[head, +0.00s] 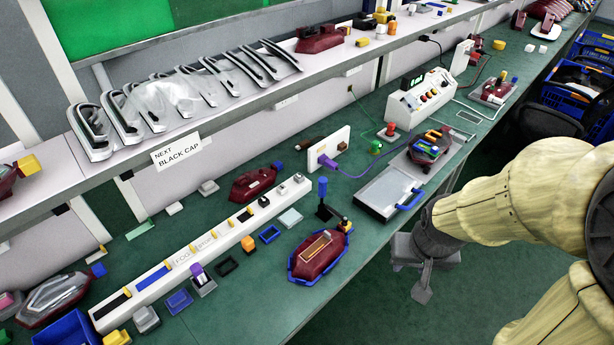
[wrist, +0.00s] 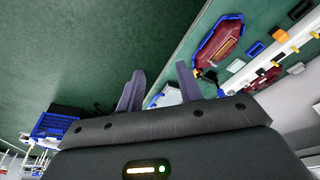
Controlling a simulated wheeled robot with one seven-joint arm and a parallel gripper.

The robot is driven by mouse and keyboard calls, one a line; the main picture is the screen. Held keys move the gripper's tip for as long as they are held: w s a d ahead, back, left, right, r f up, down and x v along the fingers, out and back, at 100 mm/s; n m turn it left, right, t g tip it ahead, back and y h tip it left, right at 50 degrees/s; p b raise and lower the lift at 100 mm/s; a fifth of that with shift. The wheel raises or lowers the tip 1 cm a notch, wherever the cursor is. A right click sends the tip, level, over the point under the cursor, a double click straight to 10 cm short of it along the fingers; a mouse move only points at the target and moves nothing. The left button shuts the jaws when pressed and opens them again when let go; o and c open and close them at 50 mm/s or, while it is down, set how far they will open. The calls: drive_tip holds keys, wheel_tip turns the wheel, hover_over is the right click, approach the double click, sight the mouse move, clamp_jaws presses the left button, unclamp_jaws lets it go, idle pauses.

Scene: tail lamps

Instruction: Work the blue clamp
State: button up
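The blue clamp (head: 323,187) appears to be the upright blue handle on a dark base, on the green bench beside a dark red tail lamp (head: 318,255) in a blue-edged holder. My gripper (head: 421,292) hangs off the bench's front edge, to the right of the lamp and clamp and apart from both. In the wrist view its two fingers (wrist: 160,88) stand apart with nothing between them.
A grey plate with a blue handle (head: 388,192) lies near the bench edge. A long white rail (head: 215,243) runs along the bench, with small coloured blocks around it. A white control box (head: 420,103) stands farther back.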

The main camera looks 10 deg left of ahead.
drive_tip(key=shift+w, duration=0.3)
drive_tip(key=shift+o, duration=1)
drive_tip(key=shift+s+f, duration=0.1)
drive_tip(key=shift+s, duration=0.25)
drive_tip(key=w+a+f+m+g+y+b, duration=0.1)
drive_tip(key=w+a+f+m+y+b, duration=0.45)
drive_tip(key=f+m+b, duration=0.2)
drive_tip(key=w+a+f+m+g+y+b, duration=0.1)
drive_tip(key=w+a+f+m+y+b, duration=0.3)
drive_tip(key=w+a+f+m+b, duration=0.4)
drive_tip(key=w+d+f+m+t+y+b, duration=0.1)
drive_tip(key=w+d+m+t+y+b, duration=0.1)
drive_tip(key=w+m+t, duration=0.3)
drive_tip(key=w+d+f+m+t+y+b, duration=0.1)
drive_tip(key=w+d+m+t+y+b, duration=0.1)
drive_tip(key=w, duration=0.7)
drive_tip(key=d+m+t+b, duration=0.1)
drive_tip(key=m+t+b, duration=0.1)
drive_tip(key=m+t, duration=0.1)
drive_tip(key=shift+w+f+y, duration=0.35)
drive_tip(key=shift+f, duration=0.05)
